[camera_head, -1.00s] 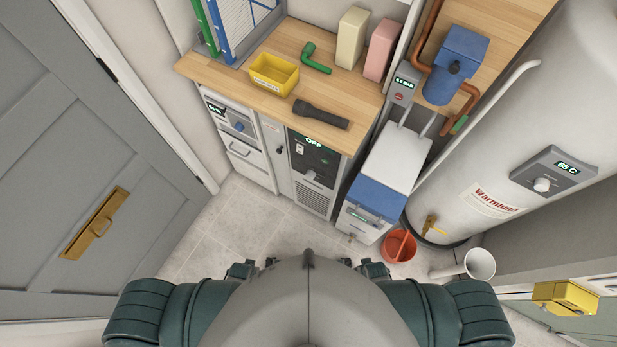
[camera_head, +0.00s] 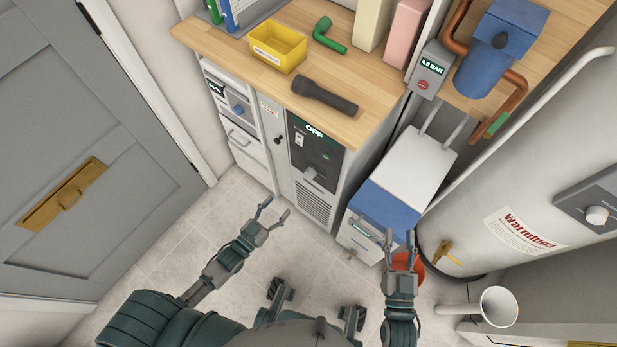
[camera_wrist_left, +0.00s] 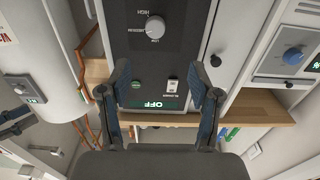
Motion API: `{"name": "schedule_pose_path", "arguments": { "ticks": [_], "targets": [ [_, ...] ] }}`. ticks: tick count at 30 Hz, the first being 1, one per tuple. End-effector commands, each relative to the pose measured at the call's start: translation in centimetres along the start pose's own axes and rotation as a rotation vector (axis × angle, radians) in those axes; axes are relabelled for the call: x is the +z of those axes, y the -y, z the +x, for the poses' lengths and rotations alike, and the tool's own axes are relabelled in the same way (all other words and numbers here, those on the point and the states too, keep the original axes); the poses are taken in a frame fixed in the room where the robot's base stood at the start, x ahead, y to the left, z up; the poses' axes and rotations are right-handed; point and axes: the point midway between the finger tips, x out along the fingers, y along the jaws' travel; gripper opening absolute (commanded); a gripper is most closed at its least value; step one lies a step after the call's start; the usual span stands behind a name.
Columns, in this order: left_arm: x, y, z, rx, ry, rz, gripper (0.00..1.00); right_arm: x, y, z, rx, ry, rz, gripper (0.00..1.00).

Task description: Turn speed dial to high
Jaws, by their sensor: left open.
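A black control panel (camera_head: 325,155) on the front of the grey cabinet has a lit OFF display. Its grey speed dial (camera_head: 311,174) sits low on the panel. In the left wrist view the dial (camera_wrist_left: 155,27) is seen upside down, with LOW, MEDIUM and HIGH around it; I cannot tell its setting surely. A blower switch (camera_wrist_left: 172,86) and a green button (camera_wrist_left: 136,85) are near the display. My left gripper (camera_head: 272,210) is open and empty, apart from the panel; its fingers (camera_wrist_left: 160,82) frame the panel in the wrist view. My right gripper (camera_head: 400,240) is open and empty.
The wooden counter (camera_head: 230,43) above holds a yellow bin (camera_head: 278,48), a black flashlight (camera_head: 324,97) and a green elbow pipe (camera_head: 329,36). A blue-and-white unit (camera_head: 405,175) and a red bucket (camera_head: 424,272) stand at right. The tiled floor before the cabinet is clear.

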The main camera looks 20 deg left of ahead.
Motion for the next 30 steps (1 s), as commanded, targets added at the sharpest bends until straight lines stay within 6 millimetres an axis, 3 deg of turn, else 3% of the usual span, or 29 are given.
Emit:
{"name": "schedule_pose_path", "arguments": {
  "ticks": [9, 15, 21, 30],
  "targets": [
    [0.2, -0.7, 8.0, -0.001, 0.004, 0.008, 0.63, -2.9, -0.5, -0.8, -0.008, -0.262, 0.027, 0.4],
    [0.3, -0.3, 11.7, -0.001, 0.004, 0.004, 0.63, -4.9, 0.2, -1.6, -0.012, -0.416, 0.032, 0.4],
    [0.3, -0.1, 13.4, -0.001, 0.004, 0.001, 0.63, -6.0, 0.7, -2.2, -0.015, -0.5, 0.035, 0.4],
    [0.0, -0.6, 13.9, 0.0, 0.004, 0.007, 0.63, -6.3, 0.1, -2.5, -0.013, -0.517, 0.043, 0.4]
  ]
}}
